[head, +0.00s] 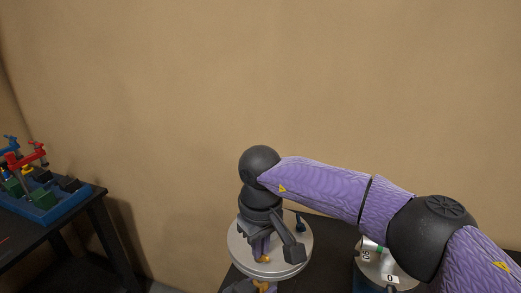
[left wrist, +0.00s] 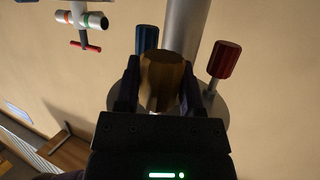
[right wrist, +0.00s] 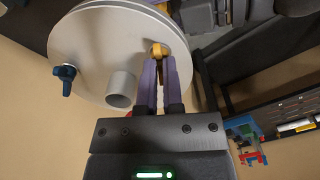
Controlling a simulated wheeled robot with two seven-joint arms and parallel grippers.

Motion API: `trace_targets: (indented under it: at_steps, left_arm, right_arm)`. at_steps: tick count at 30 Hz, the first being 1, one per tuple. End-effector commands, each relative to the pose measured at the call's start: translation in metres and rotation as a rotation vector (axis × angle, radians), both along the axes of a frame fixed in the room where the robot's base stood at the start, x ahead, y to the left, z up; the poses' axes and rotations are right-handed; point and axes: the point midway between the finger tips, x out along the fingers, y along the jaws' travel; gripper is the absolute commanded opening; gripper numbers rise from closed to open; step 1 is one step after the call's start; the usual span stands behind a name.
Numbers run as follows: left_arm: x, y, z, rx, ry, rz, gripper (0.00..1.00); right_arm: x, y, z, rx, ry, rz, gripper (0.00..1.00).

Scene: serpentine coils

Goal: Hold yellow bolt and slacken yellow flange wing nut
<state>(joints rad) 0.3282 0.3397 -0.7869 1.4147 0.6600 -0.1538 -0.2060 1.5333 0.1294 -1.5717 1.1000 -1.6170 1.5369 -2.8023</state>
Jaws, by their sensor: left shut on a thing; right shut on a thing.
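The yellow flange wing nut (head: 263,259) sits on the round grey flange (head: 296,262). My right gripper (head: 261,248) points down onto it. In the right wrist view its purple fingers (right wrist: 160,65) are shut on the wing nut (right wrist: 156,48) near the flange rim. The yellow bolt (head: 265,286) shows under the flange at the bottom edge of the head view. My left gripper (head: 252,288) is beside it, mostly cut off. In the left wrist view the bolt's ridged head (left wrist: 162,80) is between the shut black fingers (left wrist: 160,95). Its shaft is hidden.
A blue wing nut (right wrist: 65,78) and a pipe stub (right wrist: 121,88) are on the flange. A blue bolt (left wrist: 147,40) and a red bolt (left wrist: 225,60) flank the yellow one below. A metal cylinder (head: 400,272) stands right. A side table (head: 85,205) holds a blue tray (head: 52,212).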

Motion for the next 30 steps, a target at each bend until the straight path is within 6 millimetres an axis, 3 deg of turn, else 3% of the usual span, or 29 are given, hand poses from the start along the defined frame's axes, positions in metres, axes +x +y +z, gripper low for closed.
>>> trace_targets:
  at_steps: [1,5,10,16,24,30]
  left_arm:
    - [0.000,-0.001,0.000,0.001,-0.002,-0.002,0.00]
    - [0.000,-0.001,0.000,0.000,-0.003,-0.002,0.00]
    - [0.000,0.000,0.000,0.000,-0.001,-0.001,0.00]
    - [0.000,0.000,-0.001,0.001,0.000,-0.001,0.00]
    - [0.000,0.000,-0.001,0.001,0.000,-0.001,0.00]
    - [0.000,0.000,-0.001,0.002,0.001,-0.001,0.00]
  right_arm:
    - [-0.001,0.000,-0.004,-0.003,0.005,0.000,0.15]
    - [-0.001,0.000,-0.004,-0.003,0.006,-0.001,0.41]
    - [0.000,-0.001,0.007,-0.005,0.002,-0.004,0.41]
    - [0.000,-0.001,0.039,-0.003,0.000,-0.004,0.41]
    - [0.000,0.000,0.044,-0.001,0.002,-0.017,0.41]
    - [0.000,0.000,0.044,-0.001,0.002,-0.392,0.41]
